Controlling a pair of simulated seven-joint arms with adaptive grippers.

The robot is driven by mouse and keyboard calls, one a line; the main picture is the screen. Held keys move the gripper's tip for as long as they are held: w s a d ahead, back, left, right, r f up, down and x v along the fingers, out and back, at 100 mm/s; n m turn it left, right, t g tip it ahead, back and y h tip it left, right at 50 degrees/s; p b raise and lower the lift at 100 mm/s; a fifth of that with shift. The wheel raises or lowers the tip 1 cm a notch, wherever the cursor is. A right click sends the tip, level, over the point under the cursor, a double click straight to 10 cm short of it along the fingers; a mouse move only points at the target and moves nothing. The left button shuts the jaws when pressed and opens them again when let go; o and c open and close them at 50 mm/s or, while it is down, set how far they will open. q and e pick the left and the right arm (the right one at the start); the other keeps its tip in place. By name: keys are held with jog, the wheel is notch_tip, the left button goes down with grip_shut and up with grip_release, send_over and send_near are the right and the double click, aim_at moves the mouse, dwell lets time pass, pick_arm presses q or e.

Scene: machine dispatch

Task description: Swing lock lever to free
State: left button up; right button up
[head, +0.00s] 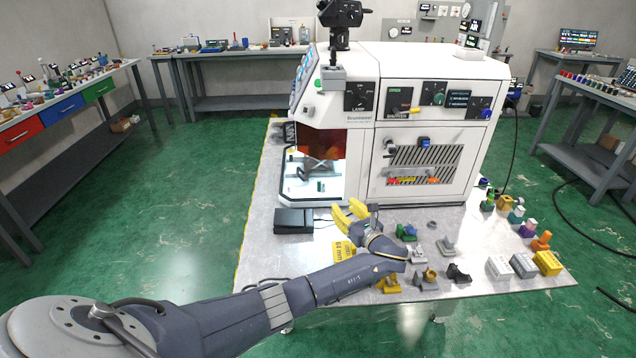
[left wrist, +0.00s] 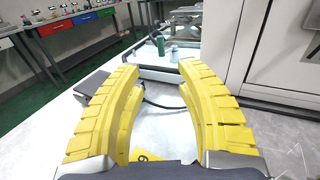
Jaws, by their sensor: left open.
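The white machine (head: 440,75) stands on the light table, with knobs and small levers on its front panels. I cannot tell for sure which part is the lock lever. My left gripper (head: 347,212) is open and empty, its yellow fingers in front of the machine, below its lit bay (head: 302,180). In the left wrist view the open fingers (left wrist: 160,75) point towards the bay, with nothing between them. My right gripper is not in view.
A black flat box (head: 293,221) lies left of the gripper, and a dark cable (left wrist: 165,106) runs near it. Several small coloured parts (head: 408,232) and yellow and grey blocks (head: 547,262) stand to the right. Table room left of the black box is clear.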

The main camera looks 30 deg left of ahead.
aim_at(320, 182)
pick_arm(q)
jog(key=x, duration=1.7)
jog(key=shift+c, duration=0.3)
grip_shut()
